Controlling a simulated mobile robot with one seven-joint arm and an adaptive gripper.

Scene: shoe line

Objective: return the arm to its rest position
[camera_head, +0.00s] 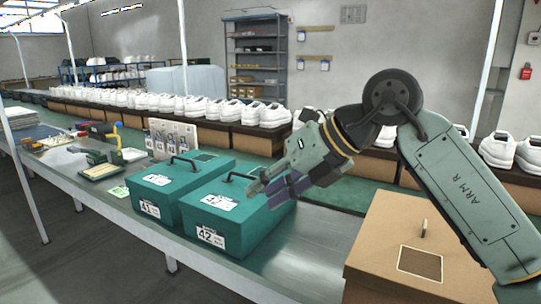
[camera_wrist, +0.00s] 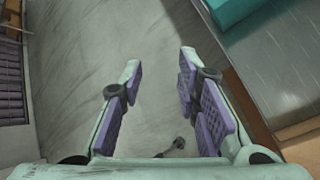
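My arm (camera_head: 455,185) reaches in from the right of the head view, bent at the elbow, with "ARM R" on its link. My gripper (camera_head: 262,190) is in front of the right teal box, covering part of it. In the wrist view my gripper (camera_wrist: 158,75) has its two purple-padded fingers spread apart.
A brown box (camera_head: 385,270) with a handle stands at the right, below my arm. White shoes (camera_head: 190,105) line a long row behind the bench (camera_head: 120,222). Tools and papers lie at the left. The wrist view shows a bench edge and a teal corner (camera_wrist: 232,10) at right.

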